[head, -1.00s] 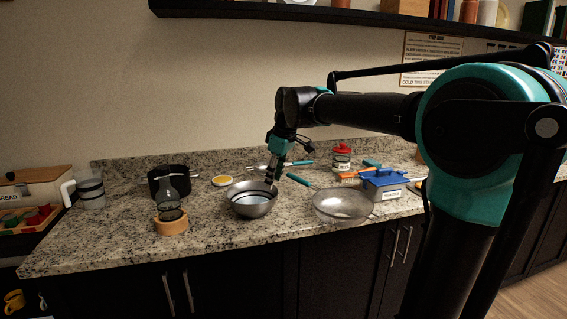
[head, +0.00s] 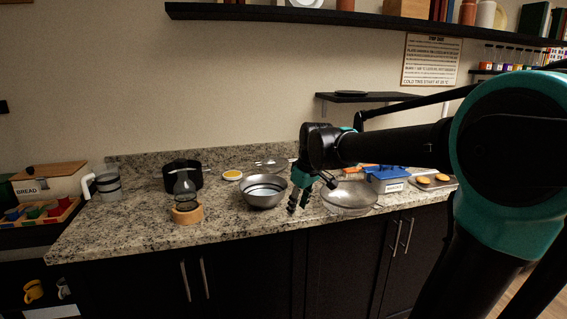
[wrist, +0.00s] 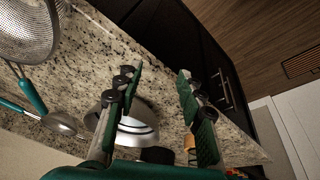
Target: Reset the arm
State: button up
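My gripper (head: 299,197) hangs at the counter's front edge, between the metal bowl and the mesh strainer in the head view. In the wrist view my gripper (wrist: 160,95) has its two fingers wide apart with nothing between the tips. The steel bowl (head: 263,198) stands on the counter just left of the gripper, apart from it. The bowl also shows behind the left finger in the wrist view (wrist: 140,128).
Shelves hang above. Open space lies before the cabinets.

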jog(key=s+d+f+m+h, duration=0.1)
jog(key=s+d+f+m, duration=0.3)
jog(key=s+d+f, duration=0.3)
jog(key=s+d+f+m+t, duration=0.1)
jog(key=s+d+f+m, duration=0.4)
jog(key=s+f, duration=0.6)
jog(key=shift+s+d+f+h, duration=0.4)
jog(key=shift+d+f, duration=0.55)
jog(key=shift+d, duration=0.3)
